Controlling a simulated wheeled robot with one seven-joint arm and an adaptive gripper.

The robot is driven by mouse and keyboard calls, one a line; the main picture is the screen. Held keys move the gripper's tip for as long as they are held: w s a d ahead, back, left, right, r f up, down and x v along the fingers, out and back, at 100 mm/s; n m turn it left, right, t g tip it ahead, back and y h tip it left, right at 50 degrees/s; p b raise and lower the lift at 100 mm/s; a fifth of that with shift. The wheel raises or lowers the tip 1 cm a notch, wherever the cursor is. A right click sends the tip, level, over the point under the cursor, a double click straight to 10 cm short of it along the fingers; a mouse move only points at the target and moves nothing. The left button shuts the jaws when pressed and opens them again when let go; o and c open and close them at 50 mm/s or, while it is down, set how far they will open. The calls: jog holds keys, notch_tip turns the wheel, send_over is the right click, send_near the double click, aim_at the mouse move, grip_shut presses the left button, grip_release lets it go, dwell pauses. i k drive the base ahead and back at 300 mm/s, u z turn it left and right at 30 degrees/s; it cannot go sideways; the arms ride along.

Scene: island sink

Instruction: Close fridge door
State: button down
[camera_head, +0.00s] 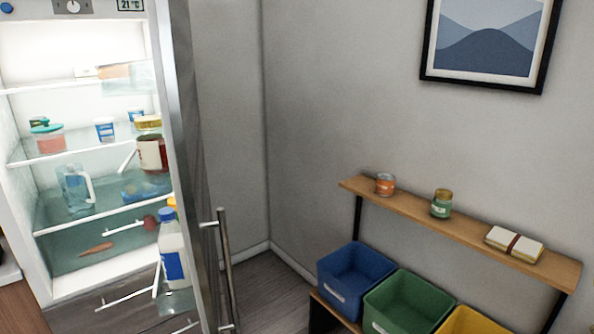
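The fridge (18,190) stands at the left with its lit inside showing. Its steel door (183,130) stands open, swung out toward me and seen nearly edge-on. A long vertical bar handle (226,265) is on the door's right, outer face. Glass shelves hold a jug (74,190), tubs and jars. My gripper is not in view.
A wooden shelf (460,232) with two jars and a tied bundle stands along the right wall. Blue (352,280), green (402,303) and yellow bins sit below it. Bare dark floor (268,290) lies between the door and the bins. A picture hangs above.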

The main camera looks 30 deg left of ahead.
aim_at(171, 72)
jog(key=u, duration=1)
jog(key=i, duration=1.05)
jog(key=u, duration=0.8)
